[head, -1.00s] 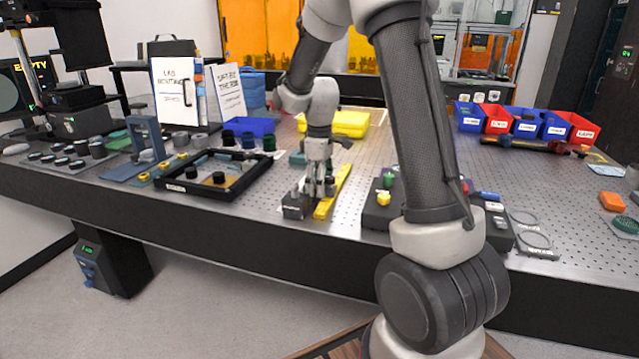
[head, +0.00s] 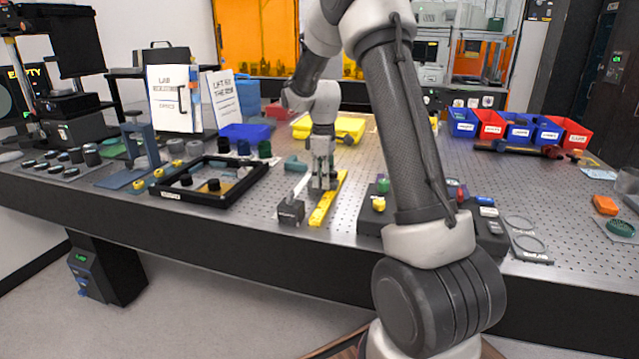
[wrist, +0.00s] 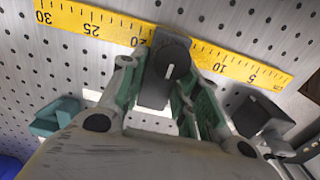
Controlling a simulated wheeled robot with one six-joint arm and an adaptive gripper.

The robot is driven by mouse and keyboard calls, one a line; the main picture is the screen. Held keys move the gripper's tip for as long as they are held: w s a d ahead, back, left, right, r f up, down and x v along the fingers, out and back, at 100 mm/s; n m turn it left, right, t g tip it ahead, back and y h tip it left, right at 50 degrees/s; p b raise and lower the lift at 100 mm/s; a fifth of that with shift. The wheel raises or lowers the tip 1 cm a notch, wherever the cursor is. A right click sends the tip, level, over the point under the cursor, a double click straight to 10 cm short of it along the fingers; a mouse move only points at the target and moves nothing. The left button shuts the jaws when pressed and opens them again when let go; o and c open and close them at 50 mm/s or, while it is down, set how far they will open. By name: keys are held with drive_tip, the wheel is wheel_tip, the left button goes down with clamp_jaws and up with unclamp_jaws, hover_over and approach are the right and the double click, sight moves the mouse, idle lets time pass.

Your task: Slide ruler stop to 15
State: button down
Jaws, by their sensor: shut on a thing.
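The yellow ruler (head: 326,207) lies on the perforated table, running away from the front edge. In the wrist view, the ruler (wrist: 105,30) crosses the top, with 30 at the left and 5 at the right. The ruler stop (wrist: 153,88) is a grey slider with a round black knob. It covers the scale between the 20 and 10 labels; the 15 label is hidden. My gripper (wrist: 160,104) is shut on the stop, with green-sided fingers on either side. In the head view my gripper (head: 322,184) is low beside the ruler and hides the stop.
A dark block (head: 291,210) stands left of the ruler's near end; it also shows in the wrist view (wrist: 258,116). A teal piece (head: 296,164) lies behind. A black-framed tray (head: 213,200) is to the left, a dark control box (head: 370,219) to the right.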

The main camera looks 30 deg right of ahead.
drive_tip(key=c, duration=1)
unclamp_jaws()
drive_tip(key=shift+c, duration=0.2)
wheel_tip(320, 180, up, 12)
